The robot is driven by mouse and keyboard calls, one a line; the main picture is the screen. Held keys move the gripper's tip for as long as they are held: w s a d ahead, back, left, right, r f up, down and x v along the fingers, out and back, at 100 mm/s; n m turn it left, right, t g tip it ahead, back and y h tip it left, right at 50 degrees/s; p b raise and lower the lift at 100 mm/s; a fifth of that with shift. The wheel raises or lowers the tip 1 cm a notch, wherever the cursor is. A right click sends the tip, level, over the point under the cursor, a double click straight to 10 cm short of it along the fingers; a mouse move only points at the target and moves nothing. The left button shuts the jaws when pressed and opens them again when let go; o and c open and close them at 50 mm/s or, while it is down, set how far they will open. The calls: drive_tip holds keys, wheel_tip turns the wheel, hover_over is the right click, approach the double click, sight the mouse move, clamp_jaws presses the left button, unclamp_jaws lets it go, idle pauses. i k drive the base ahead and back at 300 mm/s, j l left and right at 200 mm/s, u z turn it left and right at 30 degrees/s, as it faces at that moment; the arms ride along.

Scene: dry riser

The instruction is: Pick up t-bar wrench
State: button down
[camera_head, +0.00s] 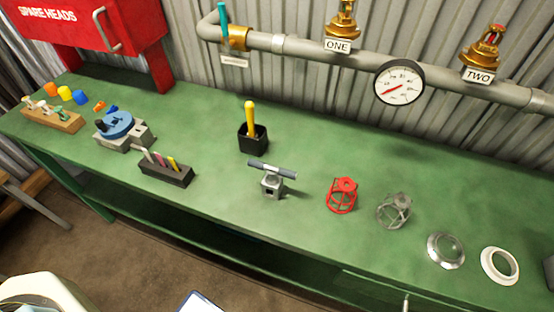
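The handle lies across the top, and the part below is mostly hidden by the block. My gripper is not in view. Nothing touches the wrench except its block.
The green bench (330,150) holds a black cup with a yellow-handled tool (251,126) behind the wrench, a black tool holder (166,170) left, and a red cage (342,194) and a grey cage (393,210) right. A pipe with a gauge (399,82) runs behind.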

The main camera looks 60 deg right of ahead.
sight(271, 181)
drive_tip(key=j+z, duration=0.2)
drive_tip(key=z, duration=0.2)
drive_tip(key=j+z, duration=0.15)
drive_tip(key=z, duration=0.25)
drive_tip(key=j+z, duration=0.15)
drive_tip(key=z, duration=0.25)
drive_tip(key=k, duration=0.05)
